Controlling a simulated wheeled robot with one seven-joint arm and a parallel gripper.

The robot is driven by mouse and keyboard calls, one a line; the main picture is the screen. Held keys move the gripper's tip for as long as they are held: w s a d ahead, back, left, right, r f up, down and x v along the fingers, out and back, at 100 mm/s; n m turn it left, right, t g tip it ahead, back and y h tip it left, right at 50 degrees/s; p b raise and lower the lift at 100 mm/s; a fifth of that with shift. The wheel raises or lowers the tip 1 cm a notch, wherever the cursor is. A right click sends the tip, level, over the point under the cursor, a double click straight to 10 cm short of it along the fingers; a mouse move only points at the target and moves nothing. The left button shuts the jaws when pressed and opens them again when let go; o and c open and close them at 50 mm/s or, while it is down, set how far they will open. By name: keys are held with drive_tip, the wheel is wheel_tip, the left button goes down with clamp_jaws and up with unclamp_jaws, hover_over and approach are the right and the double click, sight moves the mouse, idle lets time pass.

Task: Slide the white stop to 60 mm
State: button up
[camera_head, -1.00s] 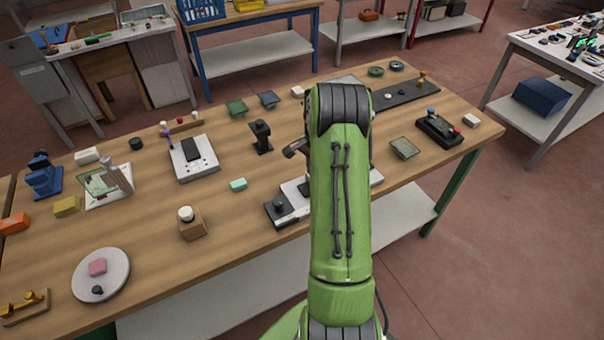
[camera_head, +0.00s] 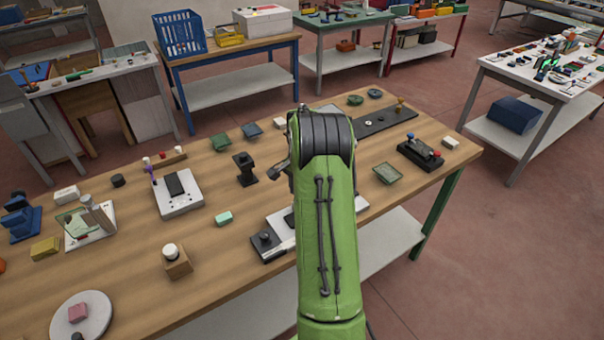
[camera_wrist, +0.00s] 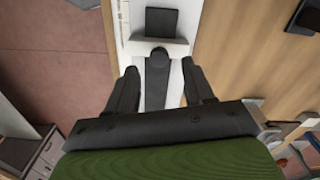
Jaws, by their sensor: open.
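The edger fixture (camera_head: 279,219) is a white plate with a dark end block (camera_head: 265,243) on the bench, partly hidden behind my arm in the head view. In the wrist view its white plate (camera_wrist: 179,92) lies below my gripper, with a dark rail (camera_wrist: 155,92) along it. A white crossbar (camera_wrist: 177,48), seemingly the white stop, has a dark round knob (camera_wrist: 158,58) at its edge and a dark square pad (camera_wrist: 161,22) beyond. My gripper (camera_wrist: 160,70) is open, its fingers on either side of the rail near the knob. Contact cannot be told. Scale numbers are unreadable.
On the wooden bench (camera_head: 225,285), a black post stand (camera_head: 245,169), a mint block (camera_head: 223,218) and a wooden block with a white knob (camera_head: 176,262) stand left of the fixture. A green glass piece (camera_head: 387,173) lies to its right. Bare wood separates them.

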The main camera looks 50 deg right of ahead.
wheel_tip(320, 180, up, 12)
drive_tip(key=shift+r+p, duration=0.25)
drive_tip(key=shift+p, duration=0.2)
